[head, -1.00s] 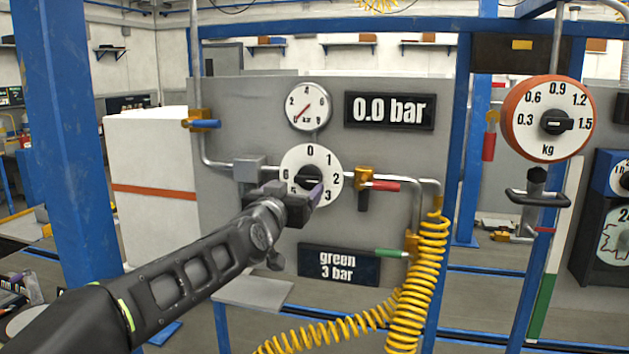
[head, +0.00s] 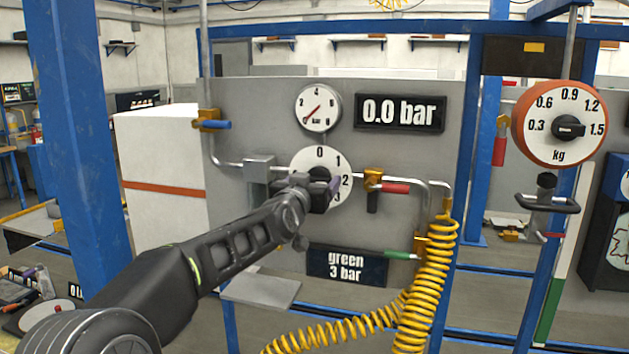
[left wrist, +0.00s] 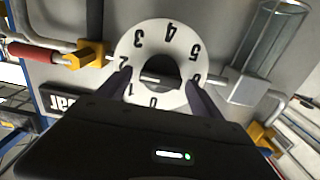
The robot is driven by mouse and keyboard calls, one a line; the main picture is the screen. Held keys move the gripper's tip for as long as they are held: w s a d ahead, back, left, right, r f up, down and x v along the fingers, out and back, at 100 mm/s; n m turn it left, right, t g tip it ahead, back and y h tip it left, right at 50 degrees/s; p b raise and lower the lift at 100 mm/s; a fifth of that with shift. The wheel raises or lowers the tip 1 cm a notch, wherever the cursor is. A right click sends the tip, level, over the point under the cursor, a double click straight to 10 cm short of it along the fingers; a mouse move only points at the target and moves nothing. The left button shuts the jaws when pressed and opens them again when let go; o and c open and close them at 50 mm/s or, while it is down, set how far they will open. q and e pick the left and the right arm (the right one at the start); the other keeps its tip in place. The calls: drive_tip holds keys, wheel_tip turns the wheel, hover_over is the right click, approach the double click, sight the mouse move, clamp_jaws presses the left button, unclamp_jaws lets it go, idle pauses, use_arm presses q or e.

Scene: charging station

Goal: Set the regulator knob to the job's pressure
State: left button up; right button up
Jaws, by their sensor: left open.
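The white regulator dial (head: 335,160) is on the grey panel, with its dark knob (head: 320,174) partly hidden by my gripper. My left gripper (head: 322,193) is in front of the knob. In the left wrist view, the dial (left wrist: 160,38) appears upside down and the dark knob (left wrist: 160,70) lies between the two open fingers (left wrist: 160,90). Whether they touch it I cannot tell. The round gauge (head: 318,107) has a red needle, and the display (head: 400,113) reads 0.0 bar. The lower sign (head: 346,265) reads green 3 bar. My right gripper is not in view.
A red-handled valve (head: 390,187) and a green-handled valve (head: 400,255) sit right of the dial. A yellow coiled hose (head: 430,270) hangs below them. A blue-handled valve (head: 212,124) is at upper left. An orange kg dial (head: 560,125) hangs at right.

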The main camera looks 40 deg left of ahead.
use_arm(q)
drive_tip(key=shift+c, duration=0.2)
drive_tip(key=c, duration=1.3)
